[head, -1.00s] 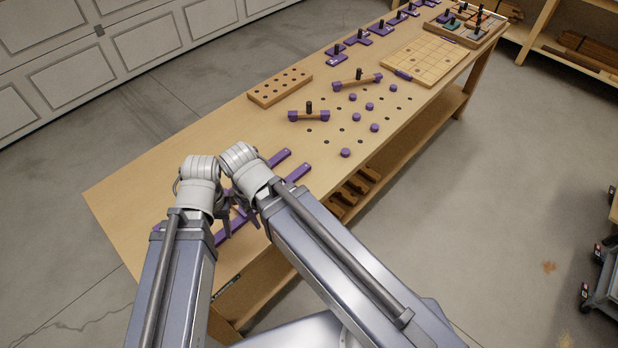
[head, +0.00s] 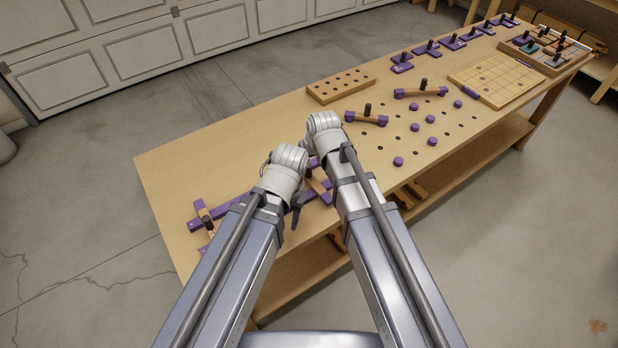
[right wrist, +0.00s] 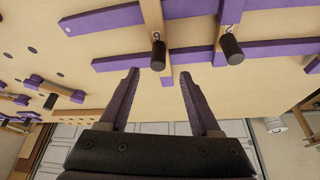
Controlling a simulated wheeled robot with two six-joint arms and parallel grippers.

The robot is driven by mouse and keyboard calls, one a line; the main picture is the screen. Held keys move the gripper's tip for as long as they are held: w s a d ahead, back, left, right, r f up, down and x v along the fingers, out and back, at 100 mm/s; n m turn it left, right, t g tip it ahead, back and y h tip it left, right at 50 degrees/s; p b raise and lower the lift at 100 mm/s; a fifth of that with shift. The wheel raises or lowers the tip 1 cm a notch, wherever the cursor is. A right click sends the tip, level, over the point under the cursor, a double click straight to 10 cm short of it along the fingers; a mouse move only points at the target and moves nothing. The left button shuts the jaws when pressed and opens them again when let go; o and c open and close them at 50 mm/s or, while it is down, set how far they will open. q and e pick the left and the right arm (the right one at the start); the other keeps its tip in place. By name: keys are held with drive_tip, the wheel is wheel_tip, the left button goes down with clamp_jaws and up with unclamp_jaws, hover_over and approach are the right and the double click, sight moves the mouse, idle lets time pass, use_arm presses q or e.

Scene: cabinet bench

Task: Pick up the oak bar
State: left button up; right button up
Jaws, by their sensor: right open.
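Two light oak bars with dark upright knobs lie across purple rails. In the right wrist view, one oak bar (right wrist: 152,14) has a mark like a 6 or 9, and another oak bar (right wrist: 232,12) to its right is marked 2. In the head view, one oak bar (head: 201,210) is at the near left end of the bench; another (head: 320,187) is partly hidden between my arms. My right gripper (right wrist: 158,75) is open and empty, its tips just short of the left bar's knob. My left gripper (head: 297,214) shows only a purple finger; its jaws are mostly hidden.
Purple rails (head: 235,206) lie on the bench (head: 180,165). Further along are two purple-ended bars (head: 366,119) (head: 420,92), several purple pegs (head: 398,161), a drilled wooden block (head: 340,85) and a grid board (head: 497,80). The bench's left corner is clear.

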sight(309, 167)
use_arm(q)
drive_tip(key=shift+f+b, duration=3.35)
drive_tip(key=shift+f, duration=0.25)
use_arm(e)
drive_tip(key=shift+s+x, duration=0.1)
drive_tip(key=shift+x, duration=1.8)
drive_tip(key=shift+s+x, duration=0.15)
drive_tip(key=shift+x, duration=1.8)
drive_tip(key=shift+d, duration=0.15)
use_arm(q)
drive_tip(key=shift+r, duration=0.1)
use_arm(e)
clamp_jaws()
